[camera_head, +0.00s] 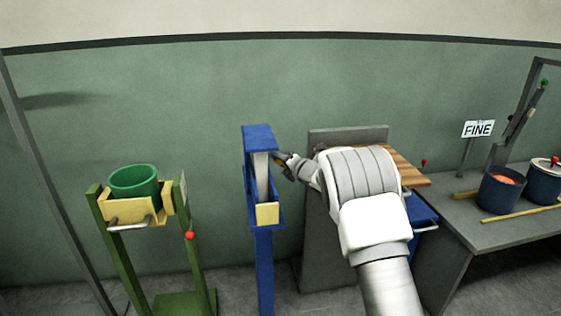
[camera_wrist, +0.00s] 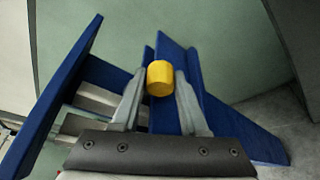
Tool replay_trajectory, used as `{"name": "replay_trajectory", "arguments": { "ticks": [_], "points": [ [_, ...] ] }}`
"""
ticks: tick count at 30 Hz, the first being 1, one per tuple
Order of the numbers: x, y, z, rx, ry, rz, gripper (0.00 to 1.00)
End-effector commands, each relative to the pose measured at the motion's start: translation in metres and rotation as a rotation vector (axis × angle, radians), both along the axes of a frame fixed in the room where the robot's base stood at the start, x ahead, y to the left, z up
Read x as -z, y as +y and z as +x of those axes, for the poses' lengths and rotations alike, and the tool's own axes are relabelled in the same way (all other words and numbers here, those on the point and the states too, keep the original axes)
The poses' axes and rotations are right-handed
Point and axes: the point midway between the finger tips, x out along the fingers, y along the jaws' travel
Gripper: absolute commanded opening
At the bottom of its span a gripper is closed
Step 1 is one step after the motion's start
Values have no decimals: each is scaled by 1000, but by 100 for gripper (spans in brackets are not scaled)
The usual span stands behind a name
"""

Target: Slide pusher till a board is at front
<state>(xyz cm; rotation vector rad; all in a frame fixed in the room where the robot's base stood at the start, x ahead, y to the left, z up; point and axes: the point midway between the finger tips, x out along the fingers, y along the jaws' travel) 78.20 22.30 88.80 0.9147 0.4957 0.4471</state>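A narrow blue stand (camera_head: 264,254) holds an upright pale slab (camera_head: 262,176) between its blue walls. I cannot tell whether this slab is a board or part of the pusher. A yellow block (camera_head: 267,213) sits at its lower front. My gripper (camera_head: 282,160) is at the upper right side of the stand. In the wrist view my gripper (camera_wrist: 161,80) has its two fingers on either side of a yellow knob (camera_wrist: 160,78), seemingly touching it. Pale slabs (camera_wrist: 88,108) show between blue walls at left in that view. Which part the knob is fixed to is hidden.
A green stand with a green bucket (camera_head: 134,180) is at left. A grey panel (camera_head: 317,235) stands just right of the blue stand, behind my arm.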

Motion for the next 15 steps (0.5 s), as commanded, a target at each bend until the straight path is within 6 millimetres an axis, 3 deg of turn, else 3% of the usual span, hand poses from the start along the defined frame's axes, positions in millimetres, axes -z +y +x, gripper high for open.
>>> {"name": "replay_trajectory", "arguments": {
  "ticks": [1,6,15],
  "points": [
    [0,0,0,0,0,0,32],
    [0,0,0,0,0,0,1],
    [0,0,0,0,-1,-1,0]
  ]
}}
